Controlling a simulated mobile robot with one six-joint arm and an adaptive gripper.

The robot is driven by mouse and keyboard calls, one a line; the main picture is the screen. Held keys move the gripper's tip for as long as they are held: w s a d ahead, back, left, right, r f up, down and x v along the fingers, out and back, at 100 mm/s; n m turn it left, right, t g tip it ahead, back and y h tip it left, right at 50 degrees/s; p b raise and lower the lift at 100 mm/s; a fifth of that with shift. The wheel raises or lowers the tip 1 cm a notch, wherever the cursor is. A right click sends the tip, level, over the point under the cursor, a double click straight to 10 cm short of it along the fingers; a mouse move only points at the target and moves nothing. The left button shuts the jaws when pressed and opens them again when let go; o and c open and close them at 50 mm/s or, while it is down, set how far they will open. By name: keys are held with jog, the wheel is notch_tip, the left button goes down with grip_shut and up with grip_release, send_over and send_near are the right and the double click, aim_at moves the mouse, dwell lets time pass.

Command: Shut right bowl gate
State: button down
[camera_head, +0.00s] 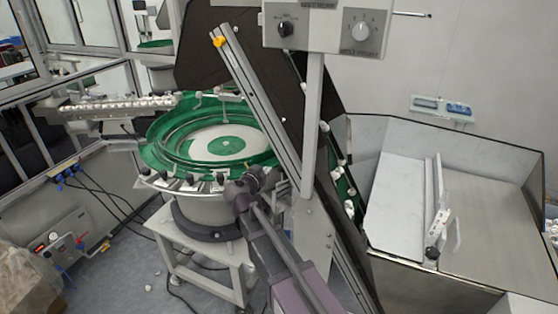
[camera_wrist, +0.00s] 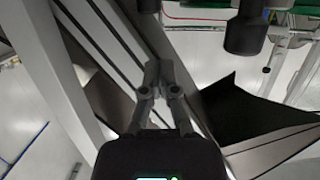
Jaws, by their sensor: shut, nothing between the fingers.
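My gripper (camera_wrist: 160,72) shows in the wrist view with its two fingertips together and nothing between them. Its tips overlap a slanted metal profile (camera_wrist: 105,45) in the picture; I cannot tell whether they touch it. In the head view my arm reaches up from the bottom middle, in front of the green feeder bowl (camera_head: 160,155); I cannot clearly make out the fingers there. A pale plate (camera_head: 397,210) with an upright strip (camera_head: 436,195) and a small handle (camera_head: 437,226) sits on the metal hopper at the right. I cannot tell for certain which part is the right bowl gate.
A slanted metal profile (camera_head: 262,100) and an upright post (camera_head: 313,150) stand between the bowl and the hopper (camera_head: 495,220). A control box (camera_head: 322,27) with knobs hangs above. A dark panel (camera_wrist: 232,108) lies right of my fingers in the wrist view.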

jog(key=shift+w, duration=0.15)
jog(key=b, duration=0.2)
send_over(282, 182)
jog(key=a, duration=0.1)
jog(key=shift+w+a+f, duration=0.1)
jog(key=shift+w+f, duration=0.05)
jog(key=shift+f, duration=0.45)
jog(key=shift+w+f, duration=0.1)
jog(key=shift+f, duration=0.5)
jog(key=shift+f+b, duration=0.1)
jog(key=shift+b, duration=0.2)
jog(key=shift+f+b, duration=1.4)
jog(key=shift+s+r, duration=0.1)
jog(key=shift+s, duration=0.05)
